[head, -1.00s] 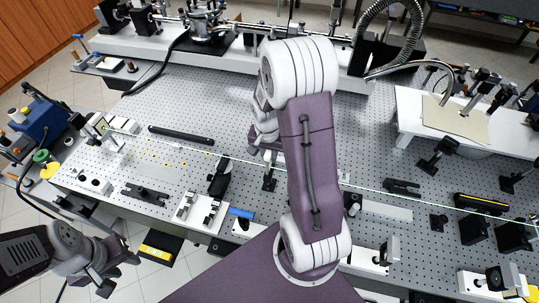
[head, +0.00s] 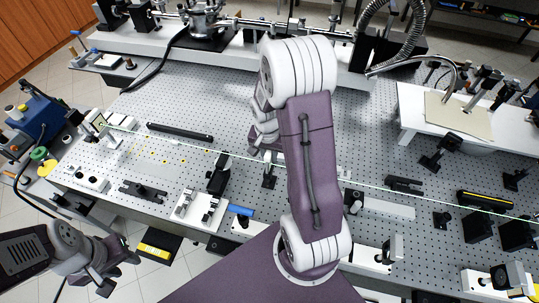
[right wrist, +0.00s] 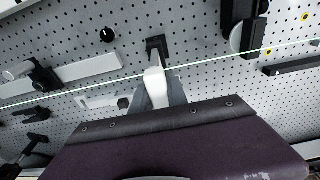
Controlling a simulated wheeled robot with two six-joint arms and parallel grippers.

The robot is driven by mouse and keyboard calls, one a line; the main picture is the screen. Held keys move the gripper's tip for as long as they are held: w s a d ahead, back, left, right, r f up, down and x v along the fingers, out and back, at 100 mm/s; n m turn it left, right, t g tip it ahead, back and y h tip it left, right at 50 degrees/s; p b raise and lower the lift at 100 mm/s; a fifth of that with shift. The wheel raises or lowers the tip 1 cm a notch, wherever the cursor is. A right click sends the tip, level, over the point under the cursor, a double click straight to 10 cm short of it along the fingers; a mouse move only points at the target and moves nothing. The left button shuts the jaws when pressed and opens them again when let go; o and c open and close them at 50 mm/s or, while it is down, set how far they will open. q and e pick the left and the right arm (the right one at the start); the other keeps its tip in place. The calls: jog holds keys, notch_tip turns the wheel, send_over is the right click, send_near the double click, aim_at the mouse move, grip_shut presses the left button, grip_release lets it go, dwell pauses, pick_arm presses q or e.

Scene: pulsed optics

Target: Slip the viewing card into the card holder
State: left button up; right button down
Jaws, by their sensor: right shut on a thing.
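My right arm crosses the middle of the head view and hides most of its own gripper. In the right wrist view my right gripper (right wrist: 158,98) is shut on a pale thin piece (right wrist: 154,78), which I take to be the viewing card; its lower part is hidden. A black base (right wrist: 157,46) lies just beyond it, perhaps the card holder's; I cannot tell whether they touch. In the head view a small post on a black base (head: 268,183) stands just below the wrist. My left gripper (head: 116,274) is open and empty at the lower left, off the table.
A green beam runs across the perforated optics table (head: 340,115). A black bar (head: 180,132) lies at left. A white mount (head: 200,208) and a blue-topped piece (head: 240,211) stand near the front edge. A white raised platform (head: 412,120) stands at right.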

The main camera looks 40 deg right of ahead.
jog(key=shift+f+b, duration=0.3)
jog(key=shift+f, duration=0.1)
jog(key=c, duration=1.2)
grip_release()
jog(key=shift+c, duration=0.2)
jog(key=shift+r, duration=0.1)
jog(key=r, duration=0.6)
jog(key=a+r+b, duration=0.1)
jog(key=r, duration=0.1)
jog(key=shift+s+r, duration=0.4)
jog(key=shift+w+d+r+p, duration=0.1)
jog(key=shift+r+p, duration=0.2)
jog(key=shift+p, duration=0.1)
notch_tip(320, 180, up, 4)
jog(key=p, duration=0.3)
jog(key=shift+f, duration=0.3)
